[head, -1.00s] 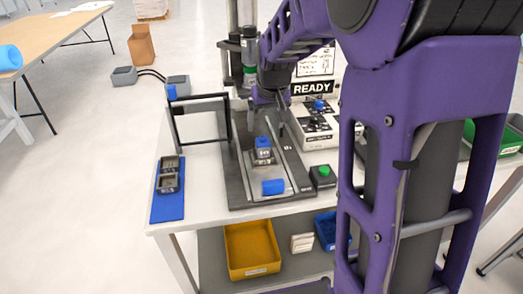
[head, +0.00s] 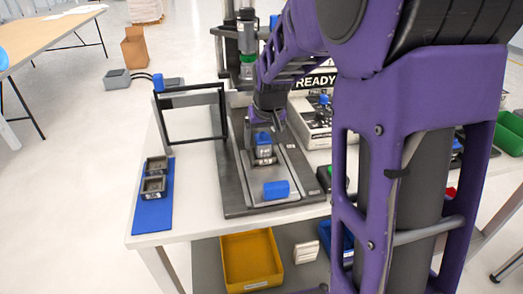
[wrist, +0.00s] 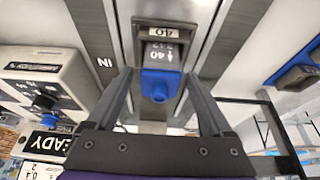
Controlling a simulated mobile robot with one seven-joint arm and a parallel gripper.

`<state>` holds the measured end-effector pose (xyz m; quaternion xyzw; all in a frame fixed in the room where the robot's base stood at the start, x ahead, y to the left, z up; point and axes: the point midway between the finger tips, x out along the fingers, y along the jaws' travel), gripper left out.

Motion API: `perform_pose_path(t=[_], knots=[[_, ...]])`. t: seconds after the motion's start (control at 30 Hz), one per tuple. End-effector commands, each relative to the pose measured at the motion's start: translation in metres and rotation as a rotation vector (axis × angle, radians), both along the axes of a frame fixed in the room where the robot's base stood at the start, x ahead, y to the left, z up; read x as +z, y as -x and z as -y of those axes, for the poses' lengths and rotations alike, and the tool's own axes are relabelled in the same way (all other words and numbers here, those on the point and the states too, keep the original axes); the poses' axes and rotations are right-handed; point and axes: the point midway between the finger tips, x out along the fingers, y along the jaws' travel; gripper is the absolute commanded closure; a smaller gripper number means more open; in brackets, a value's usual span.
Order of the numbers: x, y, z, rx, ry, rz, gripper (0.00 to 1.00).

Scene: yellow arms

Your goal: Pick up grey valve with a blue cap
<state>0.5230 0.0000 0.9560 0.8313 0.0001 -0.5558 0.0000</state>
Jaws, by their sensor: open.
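The grey valve with a blue cap (head: 263,151) stands upright in the middle of the dark fixture on the white table. In the wrist view the valve (wrist: 165,52) shows a label with "40", and its blue cap (wrist: 160,86) points toward my gripper. My gripper (head: 267,116) is close above and behind the valve in the head view. In the wrist view my gripper (wrist: 158,80) is open, with one finger on each side of the cap and visible gaps between. It holds nothing.
A blue block (head: 277,190) lies at the fixture's front. A black upright frame (head: 190,101) stands left of the fixture. A blue mat (head: 152,213) carries grey holders. A control box with a READY sign (head: 315,80) stands behind right. A yellow bin (head: 251,262) sits below.

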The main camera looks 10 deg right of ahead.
Motion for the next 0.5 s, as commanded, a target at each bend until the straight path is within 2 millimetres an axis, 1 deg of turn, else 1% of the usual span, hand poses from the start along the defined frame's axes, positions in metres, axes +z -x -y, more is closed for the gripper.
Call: perform_pose_path(t=[0.17, 0.2, 0.37, 0.5], knots=[[0.0004, 0.0002, 0.0000, 0.000, 0.000, 0.001, 0.15], [0.0004, 0.0002, 0.0000, 0.000, 0.000, 0.001, 0.17], [0.0003, 0.0001, 0.0001, 0.000, 0.000, 0.000, 0.46], [0.0002, 0.0001, 0.0000, 0.000, 0.000, 0.000, 0.71]])
